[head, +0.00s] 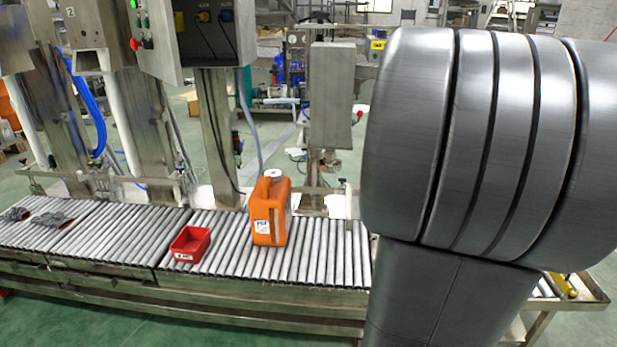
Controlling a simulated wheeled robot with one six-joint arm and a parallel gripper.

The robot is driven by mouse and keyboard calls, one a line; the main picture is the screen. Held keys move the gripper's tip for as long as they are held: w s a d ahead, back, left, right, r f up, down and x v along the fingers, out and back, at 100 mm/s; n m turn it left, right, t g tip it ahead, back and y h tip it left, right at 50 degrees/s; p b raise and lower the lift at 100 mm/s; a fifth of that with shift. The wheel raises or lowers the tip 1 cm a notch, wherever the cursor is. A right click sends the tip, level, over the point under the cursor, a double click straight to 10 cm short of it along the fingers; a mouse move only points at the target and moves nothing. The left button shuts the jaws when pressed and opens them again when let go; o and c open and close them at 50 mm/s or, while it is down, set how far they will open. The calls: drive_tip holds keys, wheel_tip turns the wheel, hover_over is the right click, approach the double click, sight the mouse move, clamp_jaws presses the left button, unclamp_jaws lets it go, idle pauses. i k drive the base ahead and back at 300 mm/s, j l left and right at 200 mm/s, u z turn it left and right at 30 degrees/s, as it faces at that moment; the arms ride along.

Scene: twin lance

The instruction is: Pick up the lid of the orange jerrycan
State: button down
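The orange jerrycan (271,212) stands upright on the roller conveyor, near the middle of the head view. It has a white label on its front. Its lid (274,173) is a small pale cap at the top, and it appears to sit on the can. My gripper is not in view. A large grey part of my own arm fills the right side of the picture and hides what is behind it.
A red bin (190,244) sits on the roller conveyor (325,250), left of the jerrycan. Dark items (48,218) lie at the far left. Steel columns and a grey box (331,95) stand behind the conveyor. The rollers right of the jerrycan are bare.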

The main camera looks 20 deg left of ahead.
sight(276, 175)
drive_tip(key=i+j+u, duration=0.45)
drive_tip(key=j, duration=0.35)
drive_tip(key=i+j+u, duration=0.4)
drive_tip(key=i+j, duration=0.25)
